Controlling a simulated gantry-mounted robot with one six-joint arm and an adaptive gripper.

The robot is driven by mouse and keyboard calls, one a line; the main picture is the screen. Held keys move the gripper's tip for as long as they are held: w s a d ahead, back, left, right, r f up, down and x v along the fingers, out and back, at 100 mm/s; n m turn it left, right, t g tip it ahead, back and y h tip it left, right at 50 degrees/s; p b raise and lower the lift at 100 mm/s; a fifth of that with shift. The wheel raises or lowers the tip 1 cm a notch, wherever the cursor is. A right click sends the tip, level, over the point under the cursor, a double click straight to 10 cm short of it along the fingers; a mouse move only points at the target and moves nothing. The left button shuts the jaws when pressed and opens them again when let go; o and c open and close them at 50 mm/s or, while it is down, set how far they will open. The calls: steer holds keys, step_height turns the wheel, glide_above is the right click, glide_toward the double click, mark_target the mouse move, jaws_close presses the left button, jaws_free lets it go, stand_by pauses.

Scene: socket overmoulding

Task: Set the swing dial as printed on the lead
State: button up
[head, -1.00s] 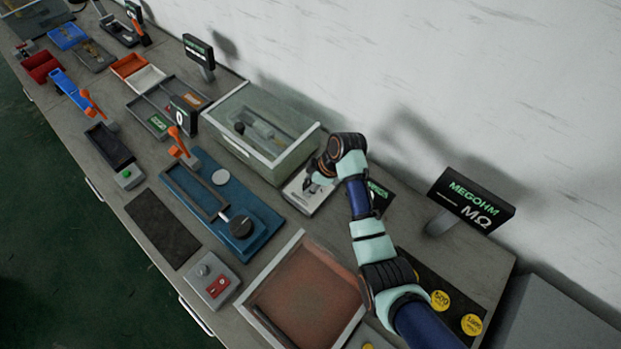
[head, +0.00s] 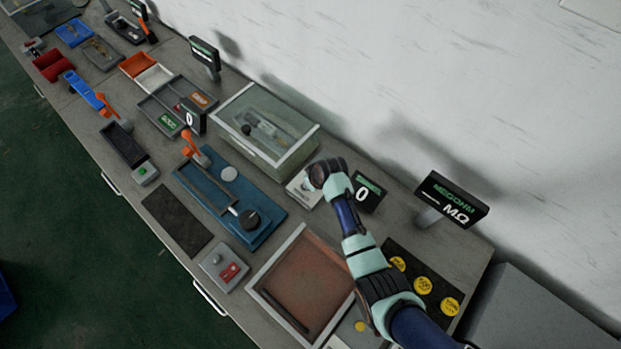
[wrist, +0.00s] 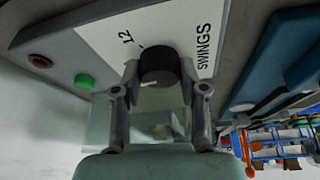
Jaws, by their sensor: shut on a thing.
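The swing dial (wrist: 160,62) is a black round knob on a white panel (wrist: 95,38) printed "12" and "SWINGS". A short dark line lies on the panel between the knob and the "12". My gripper (wrist: 161,80) is shut on the knob, one finger on each side. In the head view my gripper (head: 310,186) is over the panel (head: 297,194) and hides the knob. I cannot make out a lead with a printed number in these views.
A red button (wrist: 40,61) and a green button (wrist: 84,81) sit beside the panel. In the head view a display (head: 367,194) reading 0 stands just right of my wrist. A clear-lidded box (head: 262,125) is close on the left, a brown-floored tray (head: 302,280) in front.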

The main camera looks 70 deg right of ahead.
steer(key=shift+m, duration=0.3)
steer(key=o, duration=1.1)
steer(key=shift+o, duration=0.2)
steer(key=v, duration=1.2)
steer(key=shift+w+a, duration=0.1)
steer(key=shift+w, duration=0.1)
